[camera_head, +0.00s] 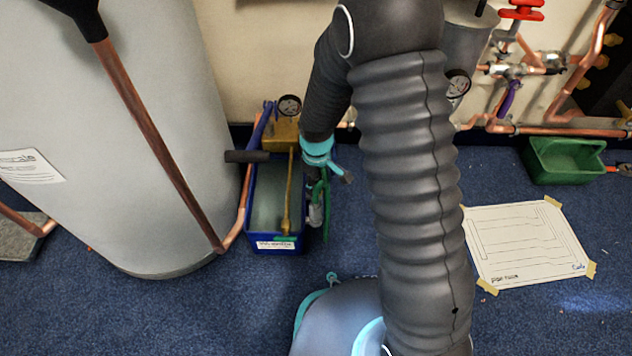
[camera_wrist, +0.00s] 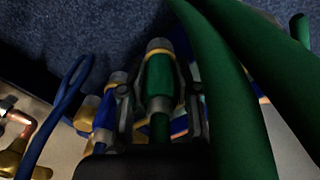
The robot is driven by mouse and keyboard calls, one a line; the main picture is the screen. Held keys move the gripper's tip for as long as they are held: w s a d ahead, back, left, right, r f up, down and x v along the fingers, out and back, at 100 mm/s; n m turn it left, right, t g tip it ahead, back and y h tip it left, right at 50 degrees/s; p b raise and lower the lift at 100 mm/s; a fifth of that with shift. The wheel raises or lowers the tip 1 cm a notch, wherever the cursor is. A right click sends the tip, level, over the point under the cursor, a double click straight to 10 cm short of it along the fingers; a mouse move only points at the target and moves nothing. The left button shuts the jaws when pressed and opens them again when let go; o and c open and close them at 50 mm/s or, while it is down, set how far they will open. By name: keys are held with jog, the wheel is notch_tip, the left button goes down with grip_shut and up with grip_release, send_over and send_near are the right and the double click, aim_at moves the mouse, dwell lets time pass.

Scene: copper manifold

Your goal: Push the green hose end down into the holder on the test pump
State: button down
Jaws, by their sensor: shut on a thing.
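The test pump is a blue open tank (camera_head: 275,245) with a brass block (camera_head: 281,136), a brass lever and a round gauge (camera_head: 289,106), left of centre in the head view. My gripper (camera_wrist: 158,92) is shut on the green hose end (camera_wrist: 159,78), with one finger on each side of it. The end has a yellow band and a pale metal tip. In the head view my gripper is at the right side of the tank, and green hose (camera_head: 325,212) hangs beside it. I cannot make out the holder or whether the end is inside it.
A thick green hose (camera_wrist: 230,85) crosses the right of the wrist view, close to the camera. A blue hose (camera_wrist: 64,100) loops at the left. A grey cylinder (camera_head: 150,190) and copper pipe stand left of the pump. A green box (camera_head: 565,178) and paper sheet (camera_head: 525,243) lie right.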

dwell(0.3)
jog(key=c, duration=0.7)
grip_release()
jog(key=shift+c, duration=0.2)
jog(key=shift+f, duration=0.1)
notch_tip(320, 180, up, 12)
jog(key=shift+r, duration=0.1)
